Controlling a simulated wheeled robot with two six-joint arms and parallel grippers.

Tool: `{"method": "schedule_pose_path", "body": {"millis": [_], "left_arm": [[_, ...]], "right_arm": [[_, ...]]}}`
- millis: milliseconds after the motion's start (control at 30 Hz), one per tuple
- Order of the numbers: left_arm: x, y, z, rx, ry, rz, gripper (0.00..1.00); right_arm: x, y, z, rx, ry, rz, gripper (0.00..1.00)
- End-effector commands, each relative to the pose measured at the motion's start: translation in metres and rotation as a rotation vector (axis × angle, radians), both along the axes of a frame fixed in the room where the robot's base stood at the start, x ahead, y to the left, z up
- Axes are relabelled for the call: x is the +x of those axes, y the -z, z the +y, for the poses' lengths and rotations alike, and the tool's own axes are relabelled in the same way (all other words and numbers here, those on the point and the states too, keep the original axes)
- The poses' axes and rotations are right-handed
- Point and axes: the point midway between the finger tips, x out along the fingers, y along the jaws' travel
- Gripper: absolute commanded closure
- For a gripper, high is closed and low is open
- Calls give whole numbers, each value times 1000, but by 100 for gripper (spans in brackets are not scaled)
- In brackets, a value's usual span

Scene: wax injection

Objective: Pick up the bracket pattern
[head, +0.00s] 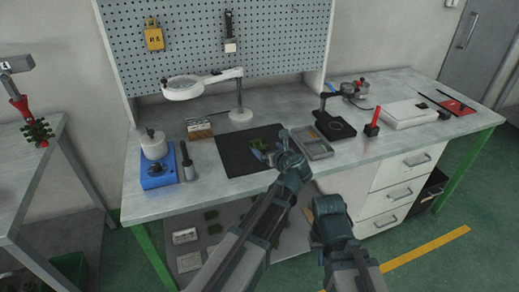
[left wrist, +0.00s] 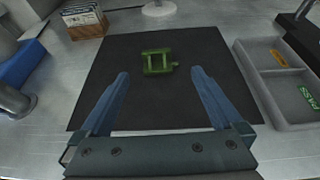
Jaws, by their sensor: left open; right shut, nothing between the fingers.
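The green bracket pattern (left wrist: 157,62) lies on the black mat (left wrist: 115,55) in the left wrist view, a square frame with an opening and a small stub on its right side. It also shows in the head view (head: 256,143), partly behind my gripper. My left gripper (head: 270,147) is open and empty above the mat. Its two blue fingers (left wrist: 160,80) point toward the bracket, which lies beyond the tips and between their lines. My right gripper (head: 325,204) is shut and empty in front of the bench's front edge, its fingers hardly visible.
A grey divided tray (head: 318,152) with small orange and green pieces stands right of the mat. The mat around the bracket is clear.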

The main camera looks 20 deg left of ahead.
Motion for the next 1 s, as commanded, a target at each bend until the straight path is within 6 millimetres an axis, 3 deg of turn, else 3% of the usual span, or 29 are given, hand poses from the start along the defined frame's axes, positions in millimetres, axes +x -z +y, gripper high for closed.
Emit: {"method": "schedule_pose_path", "body": {"millis": [200, 633, 1000], "left_arm": [[28, 16, 19, -2, -2, 0, 0], [38, 20, 28, -2, -1, 0, 0], [71, 38, 57, -3, -2, -1, 0]], "right_arm": [[0, 16, 0, 0, 0, 0, 100], [0, 20, 0, 0, 0, 0, 100], [0, 37, 0, 0, 0, 0, 100]]}}
